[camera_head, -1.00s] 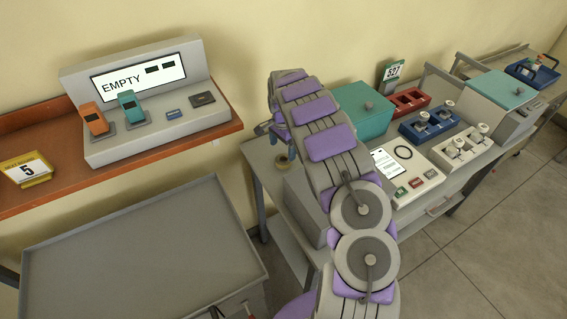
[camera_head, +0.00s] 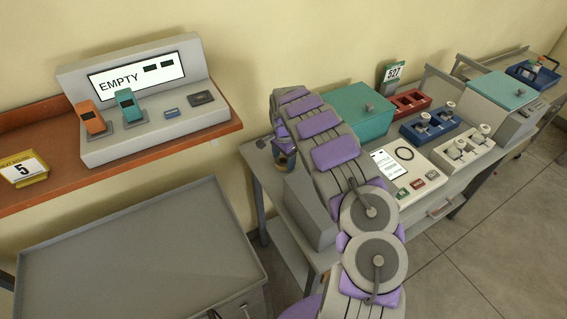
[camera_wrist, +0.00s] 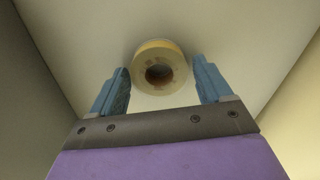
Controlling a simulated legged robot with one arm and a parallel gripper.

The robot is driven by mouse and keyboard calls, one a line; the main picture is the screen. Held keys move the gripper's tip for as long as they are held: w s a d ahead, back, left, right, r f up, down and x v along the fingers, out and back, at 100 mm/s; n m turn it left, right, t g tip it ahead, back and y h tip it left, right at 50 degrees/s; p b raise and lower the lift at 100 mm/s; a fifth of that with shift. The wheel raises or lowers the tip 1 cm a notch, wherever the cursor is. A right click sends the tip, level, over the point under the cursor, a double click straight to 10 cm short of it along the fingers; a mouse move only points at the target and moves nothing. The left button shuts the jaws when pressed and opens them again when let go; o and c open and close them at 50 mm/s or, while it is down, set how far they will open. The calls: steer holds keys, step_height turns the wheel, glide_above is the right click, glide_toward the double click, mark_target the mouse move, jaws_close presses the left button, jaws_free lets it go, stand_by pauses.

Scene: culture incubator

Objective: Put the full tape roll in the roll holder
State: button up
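The tape roll (camera_wrist: 159,69) is a pale yellow ring with a brown core. In the wrist view it lies just beyond and partly between the two blue fingers of my gripper (camera_wrist: 162,84), with a gap on each side. My gripper is open and not touching the roll as far as I can see. In the head view my gripper (camera_head: 284,152) is low over the left end of the grey bench, and only a sliver of the roll shows around it. I cannot tell for certain which fixture is the roll holder.
The grey bench carries a teal-lidded box (camera_head: 358,113), a red rack (camera_head: 408,103), a blue fixture (camera_head: 430,125), a cream fixture (camera_head: 466,149) and a white panel device (camera_head: 408,172). An orange shelf holds a console reading EMPTY (camera_head: 140,82). A grey tray cart (camera_head: 140,250) stands front left.

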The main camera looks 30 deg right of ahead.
steer(key=shift+r, duration=0.1)
steer(key=c, duration=0.8)
